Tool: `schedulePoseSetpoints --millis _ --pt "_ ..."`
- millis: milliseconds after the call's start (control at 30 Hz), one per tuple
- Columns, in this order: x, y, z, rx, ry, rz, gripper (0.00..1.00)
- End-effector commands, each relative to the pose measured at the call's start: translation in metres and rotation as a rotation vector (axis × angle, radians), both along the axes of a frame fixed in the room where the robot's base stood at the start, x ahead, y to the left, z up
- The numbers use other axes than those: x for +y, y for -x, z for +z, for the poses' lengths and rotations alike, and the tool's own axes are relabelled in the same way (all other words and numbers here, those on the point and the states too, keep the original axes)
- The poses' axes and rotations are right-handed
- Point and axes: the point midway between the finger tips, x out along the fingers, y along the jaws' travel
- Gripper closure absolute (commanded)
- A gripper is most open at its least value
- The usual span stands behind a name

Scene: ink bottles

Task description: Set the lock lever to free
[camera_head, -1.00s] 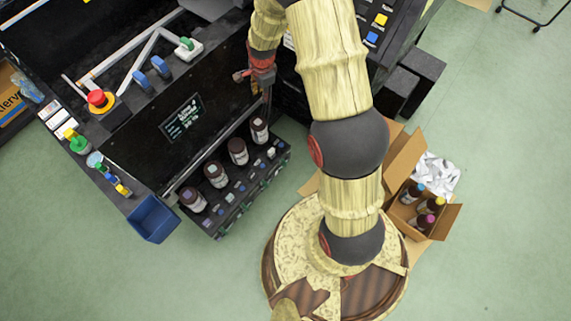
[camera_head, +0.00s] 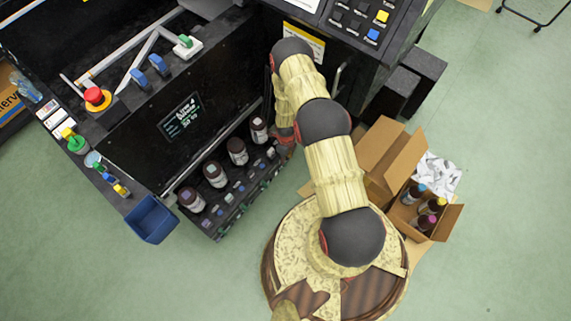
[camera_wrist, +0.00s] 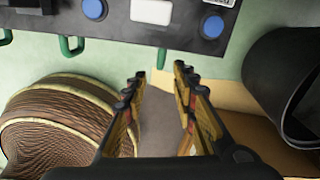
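I cannot tell for certain which part is the lock lever. A white-mounted green knob (camera_head: 186,42) stands at the end of a metal bar on the machine top. Small green loops (camera_wrist: 71,45) hang from the ink shelf's front edge in the wrist view. My gripper (camera_wrist: 160,78) is open and empty, its fingers apart below that shelf edge. In the head view the fingertips are hidden behind my arm, near the right end of the bottle row.
Dark ink bottles (camera_head: 237,151) stand in a row on the shelf. Its front edge carries blue buttons (camera_wrist: 213,27) and a white one (camera_wrist: 151,10). A blue bin (camera_head: 151,219) hangs at left. An open carton (camera_head: 436,226) with bottles stands at right.

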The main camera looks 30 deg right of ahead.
Motion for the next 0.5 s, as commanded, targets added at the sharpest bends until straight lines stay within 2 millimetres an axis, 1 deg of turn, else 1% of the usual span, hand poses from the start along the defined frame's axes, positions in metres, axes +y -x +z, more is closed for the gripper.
schedulePoseSetpoints --millis 167,400,500 --pt "0.000 0.001 -0.018 0.001 -0.001 0.001 0.72" --pt "0.001 0.001 -0.056 0.001 -0.001 0.000 0.72" --pt "0.001 0.001 -0.068 0.001 -0.001 0.001 0.72"
